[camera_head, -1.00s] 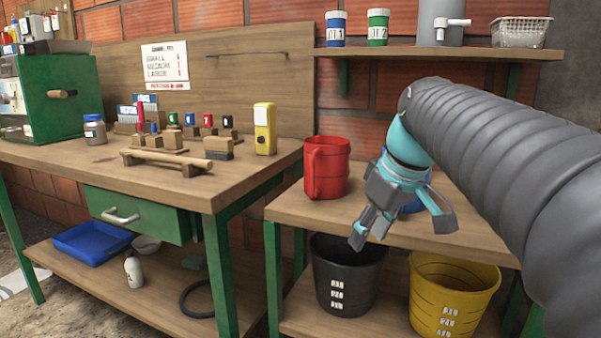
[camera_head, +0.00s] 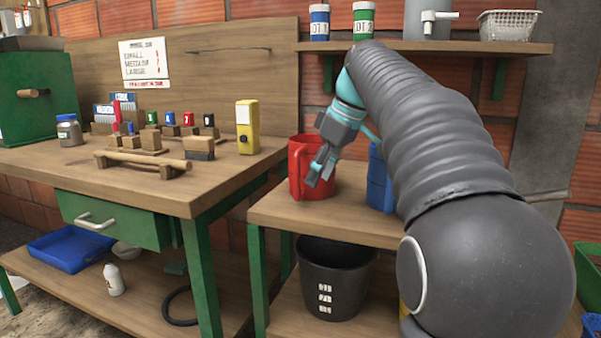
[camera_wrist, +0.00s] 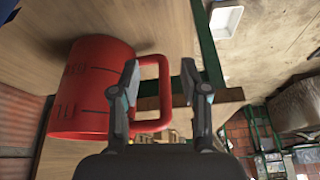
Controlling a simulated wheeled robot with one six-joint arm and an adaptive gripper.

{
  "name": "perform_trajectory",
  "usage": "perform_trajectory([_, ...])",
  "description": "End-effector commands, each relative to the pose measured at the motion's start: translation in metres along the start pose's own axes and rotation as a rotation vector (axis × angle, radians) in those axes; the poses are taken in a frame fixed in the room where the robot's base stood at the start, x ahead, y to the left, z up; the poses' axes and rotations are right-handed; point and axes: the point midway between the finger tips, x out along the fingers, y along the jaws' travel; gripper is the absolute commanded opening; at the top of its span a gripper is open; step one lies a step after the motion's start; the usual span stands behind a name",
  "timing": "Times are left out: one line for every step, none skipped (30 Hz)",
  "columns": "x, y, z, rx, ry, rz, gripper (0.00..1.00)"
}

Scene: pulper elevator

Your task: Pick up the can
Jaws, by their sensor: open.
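A red can (camera_head: 298,170) with a side handle stands upright on the lower bench at the right. In the wrist view the red can (camera_wrist: 88,85) is at the left, and its loop handle (camera_wrist: 163,68) reaches into the space between my fingers. My gripper (camera_head: 319,174) is open and empty, in front of the can's right part in the head view. In the wrist view my gripper (camera_wrist: 163,82) has one finger on each side of the handle's outer part. I cannot tell whether either finger touches it. A blue vessel (camera_head: 377,182) stands behind my arm, partly hidden.
The taller workbench (camera_head: 150,187) at left holds a yellow device (camera_head: 247,128), wooden blocks and a jar (camera_head: 69,131). A shelf (camera_head: 430,47) with two labelled tins runs above. A black bucket (camera_head: 333,283) is below. Bare bench top lies in front of the red can.

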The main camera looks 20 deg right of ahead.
Motion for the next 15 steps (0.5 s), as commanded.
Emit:
perform_trajectory([0.001,0.0,-0.003,-0.001,-0.001,-0.001,0.46])
perform_trajectory([0.002,-0.001,-0.004,0.0,-0.001,-0.001,0.46])
perform_trajectory([0.002,-0.001,-0.005,-0.001,0.0,-0.001,0.46])
perform_trajectory([0.003,-0.001,-0.006,-0.001,0.0,-0.001,0.46])
perform_trajectory([0.004,-0.001,-0.008,-0.002,0.0,-0.002,0.46])
perform_trajectory([0.005,-0.002,-0.011,-0.003,0.0,-0.002,0.46])
perform_trajectory([0.005,-0.002,-0.013,-0.004,0.0,-0.002,0.46])
perform_trajectory([0.007,-0.002,-0.016,-0.005,0.0,-0.002,0.46])
perform_trajectory([0.009,-0.003,-0.021,-0.006,0.0,-0.002,0.46])
perform_trajectory([0.01,-0.003,-0.025,-0.006,0.0,-0.003,0.46])
perform_trajectory([0.012,-0.003,-0.029,-0.006,-0.001,-0.003,0.46])
perform_trajectory([0.015,-0.003,-0.035,-0.007,-0.001,-0.003,0.46])
perform_trajectory([0.016,-0.004,-0.04,-0.007,0.0,-0.002,0.46])
perform_trajectory([0.018,-0.004,-0.044,-0.007,-0.001,-0.002,0.46])
perform_trajectory([0.021,-0.004,-0.049,-0.007,-0.001,-0.003,0.46])
